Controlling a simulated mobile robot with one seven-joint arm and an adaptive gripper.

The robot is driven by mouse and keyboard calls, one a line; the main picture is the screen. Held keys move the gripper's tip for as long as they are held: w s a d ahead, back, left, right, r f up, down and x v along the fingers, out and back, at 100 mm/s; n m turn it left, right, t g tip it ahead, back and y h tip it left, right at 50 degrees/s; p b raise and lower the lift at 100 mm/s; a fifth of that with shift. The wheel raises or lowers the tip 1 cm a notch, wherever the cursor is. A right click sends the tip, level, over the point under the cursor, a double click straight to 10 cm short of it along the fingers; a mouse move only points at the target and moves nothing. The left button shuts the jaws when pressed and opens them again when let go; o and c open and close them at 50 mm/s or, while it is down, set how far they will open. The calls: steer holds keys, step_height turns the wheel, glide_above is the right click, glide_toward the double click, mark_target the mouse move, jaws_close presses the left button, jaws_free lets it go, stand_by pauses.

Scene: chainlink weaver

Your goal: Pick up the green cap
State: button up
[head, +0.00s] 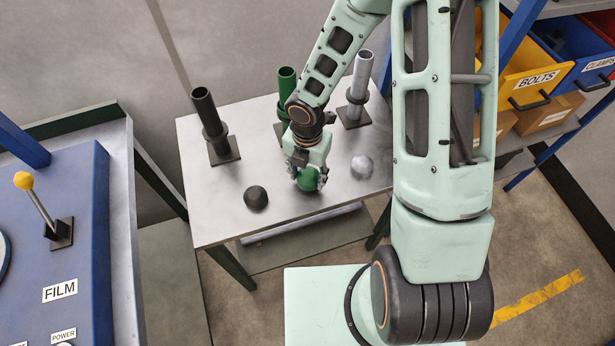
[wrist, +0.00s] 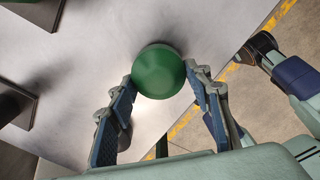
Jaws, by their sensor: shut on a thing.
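The green cap (head: 308,181) is a rounded dome near the front edge of the grey metal table (head: 221,217). My gripper (head: 307,178) is over it, with a finger on each side. In the wrist view the green cap (wrist: 158,71) sits between the two fingertips of my gripper (wrist: 160,80), which touch its sides. The jaws are shut on the cap. I cannot tell whether the cap still touches the table.
A black cap (head: 256,197) lies left of my gripper and a silver cap (head: 362,166) right of it. Black (head: 210,122), green (head: 285,92) and silver (head: 359,86) posts stand behind on square bases. A blue FILM machine (head: 60,240) is at left, bins (head: 535,75) at right.

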steer(key=s+d+r+p, duration=0.4)
steer(key=s+d+r, duration=0.3)
steer(key=d+r, duration=0.4)
steer(key=shift+d, duration=0.65)
steer(key=shift+r, duration=0.1)
